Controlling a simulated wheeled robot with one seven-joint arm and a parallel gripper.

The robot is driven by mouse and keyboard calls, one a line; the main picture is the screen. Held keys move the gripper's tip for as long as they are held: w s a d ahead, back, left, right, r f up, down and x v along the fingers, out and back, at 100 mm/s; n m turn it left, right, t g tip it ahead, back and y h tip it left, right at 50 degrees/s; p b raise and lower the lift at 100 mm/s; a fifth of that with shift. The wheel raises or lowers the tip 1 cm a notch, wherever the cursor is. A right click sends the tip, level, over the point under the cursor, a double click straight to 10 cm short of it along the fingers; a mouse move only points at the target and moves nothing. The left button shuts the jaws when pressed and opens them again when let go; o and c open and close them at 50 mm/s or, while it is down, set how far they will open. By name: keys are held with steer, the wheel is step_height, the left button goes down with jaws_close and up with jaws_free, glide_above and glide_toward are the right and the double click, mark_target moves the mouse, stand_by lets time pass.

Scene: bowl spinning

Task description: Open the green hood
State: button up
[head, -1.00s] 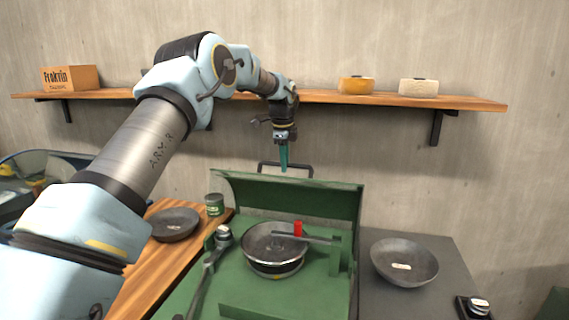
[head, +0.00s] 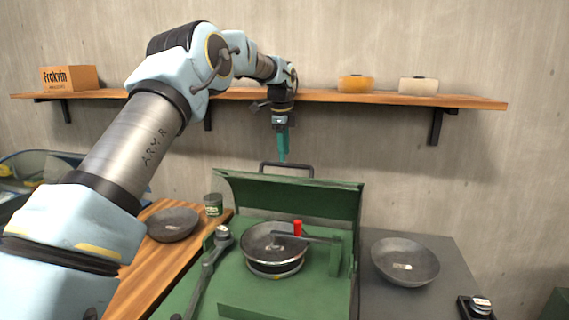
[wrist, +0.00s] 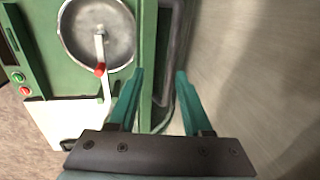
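The green hood (head: 300,200) stands raised and tilted back at the rear of the green machine. Its dark handle (head: 287,166) sticks up behind the top edge. My gripper (head: 282,158) is above the hood's top edge near the handle, pointing down. In the wrist view my gripper (wrist: 157,80) has its two teal fingers apart with nothing held between them. The hood's edge and dark handle (wrist: 180,60) show beyond and between the fingers; I cannot tell whether they touch.
A metal bowl (head: 273,243) sits in the machine under an arm with a red knob (head: 297,228). Another bowl (head: 405,261) is on the grey table at right, and one (head: 173,224) on the wooden table at left. A wall shelf (head: 330,97) runs behind my arm.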

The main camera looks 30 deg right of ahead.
step_height(320, 180, up, 7)
steer(key=b, duration=0.1)
steer(key=shift+s+a, duration=0.45)
steer(key=shift+f, duration=0.15)
steer(key=s+a+f+n+b, duration=0.1)
steer(key=a+f+n, duration=0.35)
steer(key=a, duration=0.45)
steer(key=s+a+f+n+y, duration=0.1)
steer(key=a+f+n, duration=0.3)
steer(key=a, duration=0.6)
steer(key=s+a+f+n+b, duration=0.1)
steer(key=a+f+n, duration=0.1)
steer(key=a+n, duration=0.5)
steer(key=s+a+f+n, duration=0.4)
steer(key=s+a+n, duration=0.1)
steer(key=s+a, duration=0.4)
steer(key=s+a+f+n, duration=0.5)
steer(key=s+a, duration=0.4)
steer(key=a, duration=0.2)
steer(key=shift+s+a+f+b, duration=0.25)
steer(key=shift+f+b, duration=0.05)
